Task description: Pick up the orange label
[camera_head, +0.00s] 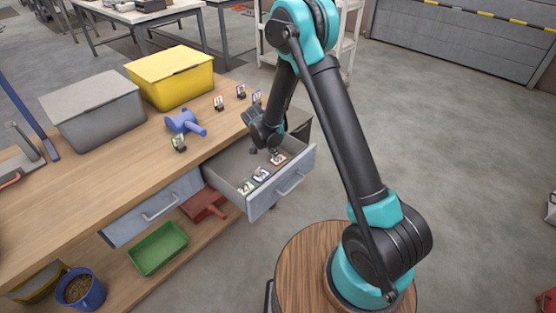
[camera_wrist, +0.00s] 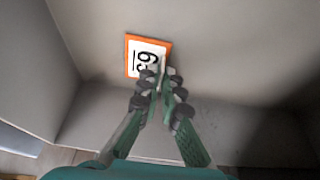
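The orange label (camera_wrist: 131,57) is a small white card with an orange border and dark digits, inside the open drawer (camera_wrist: 225,50). In the head view the orange label (camera_head: 279,158) is toward the right end of the drawer (camera_head: 261,207). My gripper (camera_wrist: 162,78) points down into the drawer. Its fingertips are close together with a narrow gap between them. The left fingertip covers the label's lower right part, and the right one is just beside its right edge. Whether they touch the label cannot be told. In the head view my gripper (camera_head: 266,150) is above the drawer.
A blue-edged label (camera_head: 261,174) and a green-edged label (camera_head: 246,187) share the drawer. The drawer walls stand close around my gripper.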

